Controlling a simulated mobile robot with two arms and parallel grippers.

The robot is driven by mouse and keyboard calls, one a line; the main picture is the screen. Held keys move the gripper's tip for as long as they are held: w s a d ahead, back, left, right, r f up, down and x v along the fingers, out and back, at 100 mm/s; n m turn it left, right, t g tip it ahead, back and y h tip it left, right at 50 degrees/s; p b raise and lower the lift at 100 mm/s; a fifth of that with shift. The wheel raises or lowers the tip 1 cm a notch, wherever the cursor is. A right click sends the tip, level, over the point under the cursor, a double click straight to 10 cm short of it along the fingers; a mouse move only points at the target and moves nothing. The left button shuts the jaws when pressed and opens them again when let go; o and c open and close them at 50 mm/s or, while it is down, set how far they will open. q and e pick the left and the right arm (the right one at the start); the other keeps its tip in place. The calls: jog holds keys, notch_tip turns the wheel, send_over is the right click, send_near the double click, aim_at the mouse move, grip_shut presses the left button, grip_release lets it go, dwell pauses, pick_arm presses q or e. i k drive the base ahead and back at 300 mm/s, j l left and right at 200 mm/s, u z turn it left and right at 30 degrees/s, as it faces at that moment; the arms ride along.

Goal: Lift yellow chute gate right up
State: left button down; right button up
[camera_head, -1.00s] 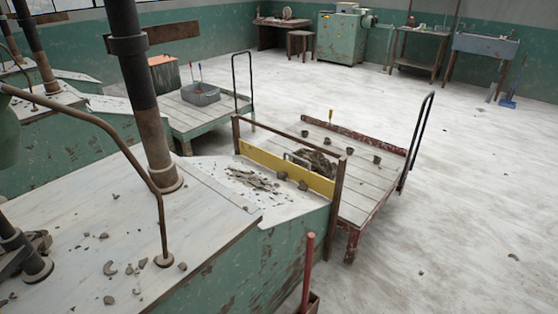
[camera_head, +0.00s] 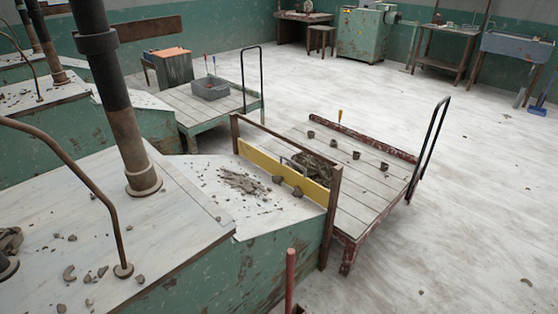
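The yellow chute gate (camera_head: 262,165) is a flat yellow board in a brown wooden frame (camera_head: 335,215) at the end of the chute (camera_head: 225,205). It sits low in the frame, with open space between it and the frame's top bar. A metal handle (camera_head: 283,161) shows at its upper edge. Clay trimmings (camera_head: 243,183) lie on the chute behind the gate, with a few lumps close to it. Neither of my grippers is in view.
A low slatted cart (camera_head: 365,190) with a dark clay heap and several small pots stands beyond the gate. Another cart (camera_head: 172,103) bears a grey bin (camera_head: 210,88). A thick post (camera_head: 128,150) and a bent pipe (camera_head: 100,190) rise at left. The floor at right is mostly clear.

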aim_at(320, 194)
jog(key=i+l+u, duration=0.1)
jog(key=u, duration=0.5)
jog(key=i+l+u, duration=0.25)
jog(key=l, duration=0.25)
jog(key=l+u, duration=0.25)
jog(key=l, duration=0.2)
jog(key=i+l+u, duration=0.1)
jog(key=l+u, duration=0.15)
jog(key=l, duration=0.3)
